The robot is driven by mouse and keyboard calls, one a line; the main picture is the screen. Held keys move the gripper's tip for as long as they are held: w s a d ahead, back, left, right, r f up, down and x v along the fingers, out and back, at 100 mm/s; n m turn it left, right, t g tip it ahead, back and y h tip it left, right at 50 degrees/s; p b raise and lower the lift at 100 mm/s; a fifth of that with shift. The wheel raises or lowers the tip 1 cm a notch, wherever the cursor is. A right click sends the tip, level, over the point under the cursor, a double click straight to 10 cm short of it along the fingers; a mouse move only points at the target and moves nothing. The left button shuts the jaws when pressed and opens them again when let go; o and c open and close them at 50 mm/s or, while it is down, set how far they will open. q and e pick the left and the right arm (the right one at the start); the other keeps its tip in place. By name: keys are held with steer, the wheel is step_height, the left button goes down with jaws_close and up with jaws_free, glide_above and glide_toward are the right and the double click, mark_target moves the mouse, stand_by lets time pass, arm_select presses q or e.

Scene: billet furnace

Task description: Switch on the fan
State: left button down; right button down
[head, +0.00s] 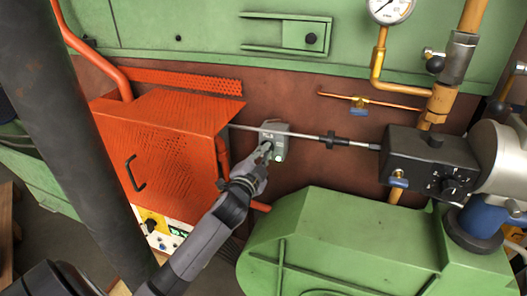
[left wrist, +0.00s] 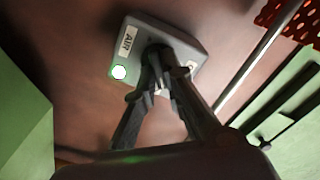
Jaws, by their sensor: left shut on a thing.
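A small grey switch box (head: 273,129) is on the brown wall, right of the orange mesh guard. In the left wrist view the switch box (left wrist: 181,30) has a label reading "AIR" and a bright lamp (left wrist: 119,72) with a green glow. My left gripper (head: 265,152) is at the front of the box. In the left wrist view its fingers (left wrist: 156,67) are closed together on a dark knob (left wrist: 157,50), which they mostly hide. My right gripper is not in view.
The orange mesh guard (head: 165,150) is close on the left. A green housing (head: 345,245) stands below right. Pipes and a gauge (head: 390,8) are at upper right.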

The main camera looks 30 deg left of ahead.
arm_select(q)
steer(key=shift+f+m, duration=0.1)
steer(key=shift+m, duration=0.7)
steer(key=c, duration=1.7)
jaws_free()
steer(key=shift+s, duration=0.1)
steer(key=v, duration=1.2)
steer(key=shift+f, duration=0.1)
